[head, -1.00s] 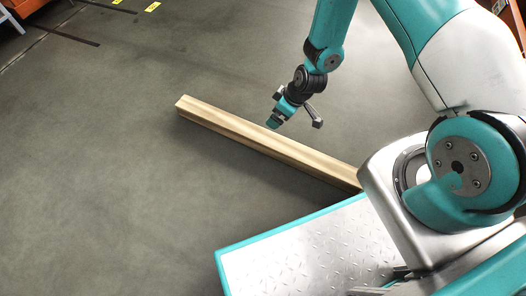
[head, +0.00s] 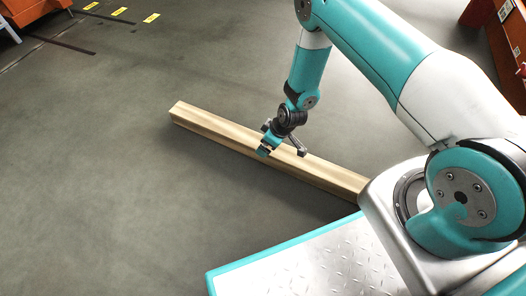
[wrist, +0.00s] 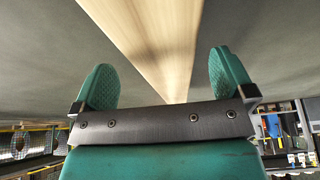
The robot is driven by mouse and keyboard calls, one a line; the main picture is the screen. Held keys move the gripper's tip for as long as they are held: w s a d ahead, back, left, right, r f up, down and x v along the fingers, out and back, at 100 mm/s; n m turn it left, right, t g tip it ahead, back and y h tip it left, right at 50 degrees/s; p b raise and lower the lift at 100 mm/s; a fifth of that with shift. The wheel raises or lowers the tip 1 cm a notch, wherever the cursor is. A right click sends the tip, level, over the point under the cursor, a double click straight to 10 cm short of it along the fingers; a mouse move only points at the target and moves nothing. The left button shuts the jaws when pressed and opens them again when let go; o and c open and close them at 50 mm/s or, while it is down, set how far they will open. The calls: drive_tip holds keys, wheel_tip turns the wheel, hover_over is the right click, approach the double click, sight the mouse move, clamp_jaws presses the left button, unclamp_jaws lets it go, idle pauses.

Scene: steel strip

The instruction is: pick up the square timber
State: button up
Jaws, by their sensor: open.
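The square timber (head: 225,132) is a long pale wooden beam lying on the floor, slanting from upper left to lower right in the head view. Its right end is hidden behind my arm's base. My gripper (head: 266,147) hangs over the middle of the timber, its fingers overlapping the near edge in this view. In the wrist view the timber (wrist: 150,32) runs lengthwise through the gap between the two teal fingertips of my gripper (wrist: 163,75). The gripper is open, with nothing held. I cannot tell how far the fingers are above the timber.
My own deck and arm fill the lower right of the head view. The grey floor (head: 90,190) is clear left of the timber. Orange furniture (head: 32,10) stands at the top left, and an orange unit (head: 500,60) at the top right. The wrist view shows shelving (wrist: 285,130) far off.

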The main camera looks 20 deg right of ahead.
drive_tip(key=b+x, duration=0.4)
drive_tip(key=x, duration=0.1)
drive_tip(key=shift+a, duration=0.1)
drive_tip(key=shift+r, duration=0.1)
drive_tip(key=shift+c, duration=0.2)
drive_tip(key=c, duration=1.8)
drive_tip(key=shift+r, duration=0.1)
